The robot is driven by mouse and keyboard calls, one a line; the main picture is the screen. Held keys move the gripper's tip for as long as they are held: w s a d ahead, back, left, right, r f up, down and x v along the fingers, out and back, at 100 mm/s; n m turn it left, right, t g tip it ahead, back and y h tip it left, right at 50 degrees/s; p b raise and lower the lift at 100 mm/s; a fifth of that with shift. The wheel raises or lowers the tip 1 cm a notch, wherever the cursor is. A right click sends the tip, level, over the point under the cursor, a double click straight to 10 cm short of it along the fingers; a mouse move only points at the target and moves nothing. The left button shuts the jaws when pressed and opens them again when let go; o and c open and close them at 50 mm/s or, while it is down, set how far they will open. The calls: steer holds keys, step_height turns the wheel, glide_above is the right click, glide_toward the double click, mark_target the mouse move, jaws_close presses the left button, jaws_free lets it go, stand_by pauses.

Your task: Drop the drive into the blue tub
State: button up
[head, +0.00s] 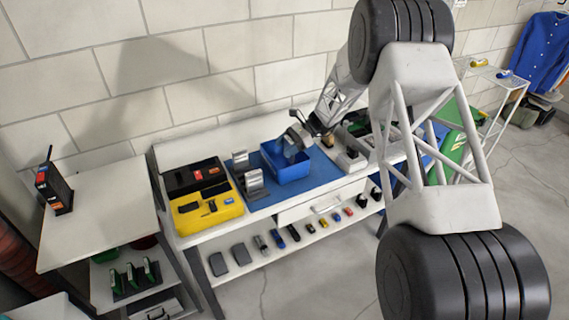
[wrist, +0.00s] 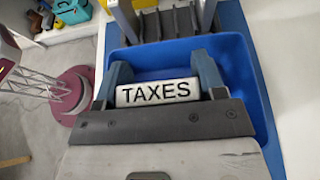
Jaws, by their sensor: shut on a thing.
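The drive (wrist: 157,92) is a pale block with the word TAXES on its face. My gripper (wrist: 163,80) is shut on it, with one blue-grey finger at each end. In the wrist view the drive and fingers are over the blue tub (wrist: 258,85), within its outline; the exact height above its floor is hard to tell. In the head view my gripper (head: 298,138) is at the tub (head: 293,174), which stands on a blue mat on the workbench. The drive is too small to make out clearly there.
Silver metal racks (head: 254,184) stand just left of the tub. A yellow case (head: 207,221) with a dark lid lies further left on the bench. Several small items line the shelf (head: 296,239) below. A small side table (head: 98,215) holds a black device.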

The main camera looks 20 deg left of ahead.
steer(key=o, duration=1.2)
steer(key=v, duration=0.7)
steer(key=shift+w+d, duration=0.3)
steer(key=shift+r, duration=0.15)
stand_by(0.3)
